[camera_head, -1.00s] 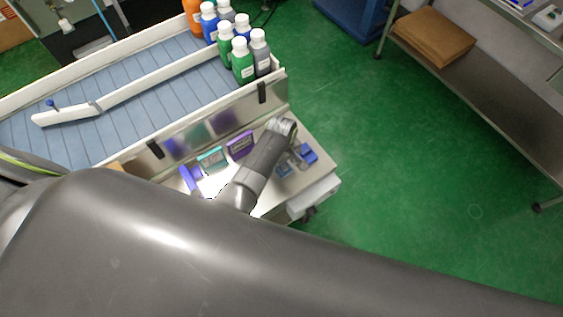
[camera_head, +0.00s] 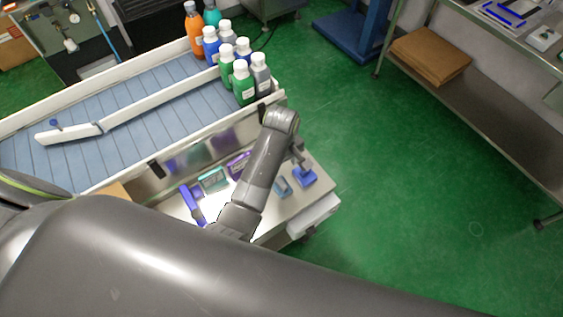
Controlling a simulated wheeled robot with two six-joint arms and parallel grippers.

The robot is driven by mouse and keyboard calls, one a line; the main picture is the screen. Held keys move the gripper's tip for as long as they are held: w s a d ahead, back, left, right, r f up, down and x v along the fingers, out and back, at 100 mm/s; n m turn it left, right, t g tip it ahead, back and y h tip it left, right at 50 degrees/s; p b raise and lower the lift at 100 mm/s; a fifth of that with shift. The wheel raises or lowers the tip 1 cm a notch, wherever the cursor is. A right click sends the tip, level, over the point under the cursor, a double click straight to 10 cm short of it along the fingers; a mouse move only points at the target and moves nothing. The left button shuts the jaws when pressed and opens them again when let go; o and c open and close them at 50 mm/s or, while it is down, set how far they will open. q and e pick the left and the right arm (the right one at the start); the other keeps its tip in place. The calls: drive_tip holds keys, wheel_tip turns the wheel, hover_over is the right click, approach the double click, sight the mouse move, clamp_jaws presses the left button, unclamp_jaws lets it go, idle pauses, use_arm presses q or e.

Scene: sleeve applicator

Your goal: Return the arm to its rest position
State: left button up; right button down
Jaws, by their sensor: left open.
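My left arm reaches over a small light-topped work table (camera_head: 268,213) beside the conveyor. Its forearm rises from the lower middle to a bent wrist. My left gripper (camera_head: 301,160) hangs from the wrist, small and grey, and is open with nothing seen between its fingers. It shows just above a blue fixture (camera_head: 305,177); I cannot tell the exact gap. My right gripper is not in view.
A teal box (camera_head: 213,180), a purple box (camera_head: 238,165) and a blue-violet piece (camera_head: 191,203) sit left of the forearm. Several bottles (camera_head: 243,84) stand at the conveyor's (camera_head: 150,115) end. A metal shelf (camera_head: 480,100) stands at right. Green floor between is clear.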

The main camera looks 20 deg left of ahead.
use_arm(q)
drive_tip(key=shift+r, duration=0.5)
